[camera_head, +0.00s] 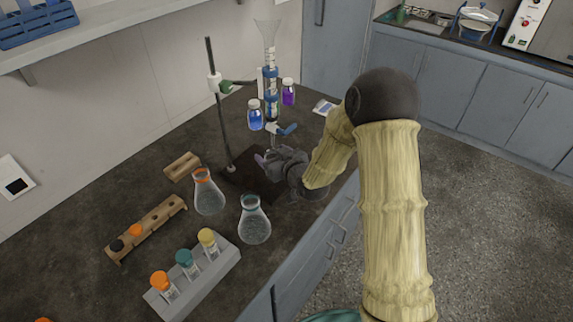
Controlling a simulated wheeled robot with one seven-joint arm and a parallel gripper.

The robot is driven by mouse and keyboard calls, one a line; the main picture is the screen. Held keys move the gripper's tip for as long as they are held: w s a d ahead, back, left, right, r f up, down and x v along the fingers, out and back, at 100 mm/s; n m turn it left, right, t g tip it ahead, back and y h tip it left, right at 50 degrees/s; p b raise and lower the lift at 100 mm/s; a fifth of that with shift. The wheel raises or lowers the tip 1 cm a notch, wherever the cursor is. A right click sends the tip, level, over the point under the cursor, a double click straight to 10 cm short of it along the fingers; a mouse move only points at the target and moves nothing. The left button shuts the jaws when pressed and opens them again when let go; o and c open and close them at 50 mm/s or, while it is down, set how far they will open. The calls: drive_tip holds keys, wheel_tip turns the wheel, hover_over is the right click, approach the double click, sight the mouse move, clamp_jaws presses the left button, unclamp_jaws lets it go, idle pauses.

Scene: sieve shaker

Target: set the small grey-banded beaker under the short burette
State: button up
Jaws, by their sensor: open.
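A conical flask with a dark grey-blue band at its neck (255,226) stands on the dark bench, near the bench's front edge. A second conical flask with an orange band (208,197) stands to its left and a little behind. One burette (270,78) with a funnel top and blue bands is clamped upright on a stand, its blue stopcock (287,129) low down. My gripper (264,160) is open below the stopcock, above the stand's dark base. It is behind the grey-banded flask, apart from it. The burette's tip and the space between the jaws are hard to make out.
The stand rod (220,110) rises left of the burette. Blue (255,117) and purple (288,94) bottles stand near it. A wooden rack (147,228) and a grey rack (196,278) with capped vials are at front left. The bench edge is close on the right.

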drive_tip(key=b+v, duration=0.1)
drive_tip(key=v, duration=0.9)
drive_tip(key=shift+s, duration=0.15)
drive_tip(key=s+d+m+g+h, duration=0.3)
drive_tip(key=s+d+g, duration=0.2)
drive_tip(key=s, duration=0.4)
drive_tip(key=s+d+f+m+g+h, duration=0.1)
drive_tip(key=s+d+m+g+h, duration=0.2)
drive_tip(key=s+d, duration=0.4)
drive_tip(key=s+g+h, duration=0.1)
drive_tip(key=s+g, duration=0.1)
drive_tip(key=shift+s+d, duration=0.3)
drive_tip(key=shift+s, duration=0.05)
drive_tip(key=shift+f, duration=0.1)
drive_tip(key=w+p+v, duration=0.2)
drive_tip(key=p+v, duration=0.7)
drive_tip(key=shift+r, duration=0.35)
